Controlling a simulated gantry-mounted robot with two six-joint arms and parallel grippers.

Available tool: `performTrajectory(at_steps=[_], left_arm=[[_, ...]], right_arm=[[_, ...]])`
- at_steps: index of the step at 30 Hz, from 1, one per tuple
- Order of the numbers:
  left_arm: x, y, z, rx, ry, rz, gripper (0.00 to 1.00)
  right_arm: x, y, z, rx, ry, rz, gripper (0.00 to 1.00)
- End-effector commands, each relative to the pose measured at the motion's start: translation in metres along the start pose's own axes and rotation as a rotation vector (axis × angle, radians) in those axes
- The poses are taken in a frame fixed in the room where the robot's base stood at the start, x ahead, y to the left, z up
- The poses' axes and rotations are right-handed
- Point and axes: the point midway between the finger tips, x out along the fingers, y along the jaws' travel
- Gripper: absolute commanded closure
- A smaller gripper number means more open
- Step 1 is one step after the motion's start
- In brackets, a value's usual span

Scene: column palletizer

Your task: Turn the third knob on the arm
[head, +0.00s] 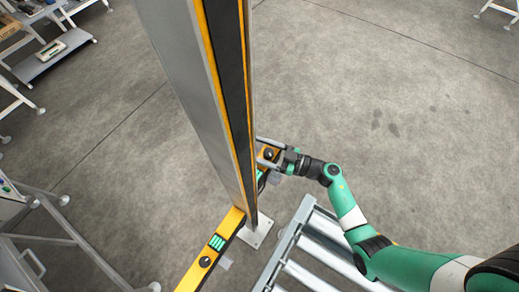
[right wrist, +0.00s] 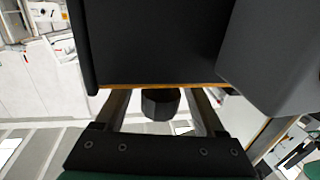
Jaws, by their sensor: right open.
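The yellow arm (head: 234,219) runs past the grey column (head: 203,95), low in the head view. A dark round knob (head: 205,262) sits on its near part. A second dark knob (head: 268,153) sits on its far part, right of the column. My right gripper (head: 268,152) is open at this far knob, with a finger on either side. In the right wrist view a black knob (right wrist: 160,104) stands between the two fingers, with a gap on each side. The column hides part of the yellow arm, so I cannot tell the knobs' order. My left gripper is out of view.
A green panel (head: 217,242) lies on the yellow arm near the front knob. A roller conveyor (head: 318,254) stands at lower right, under my right arm. Carts and a frame (head: 50,232) stand at left. Open floor (head: 385,110) lies at right.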

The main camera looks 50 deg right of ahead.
Motion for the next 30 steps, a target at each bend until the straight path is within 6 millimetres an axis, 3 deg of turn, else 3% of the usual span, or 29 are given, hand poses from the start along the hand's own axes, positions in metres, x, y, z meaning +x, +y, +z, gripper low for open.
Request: performTrajectory(at_steps=[6,18,25,30], left_arm=[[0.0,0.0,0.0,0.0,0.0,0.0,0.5],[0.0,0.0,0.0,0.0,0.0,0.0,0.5],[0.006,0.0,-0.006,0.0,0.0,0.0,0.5],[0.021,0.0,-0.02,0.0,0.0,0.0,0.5]], right_arm=[[0.0,0.0,0.0,0.0,0.0,0.0,0.3],[0.0,0.0,0.0,0.0,0.0,0.0,1.0],[0.001,0.0,-0.004,0.003,0.003,0.028,1.0],[0.0,0.002,-0.006,0.004,0.002,0.168,1.0]])
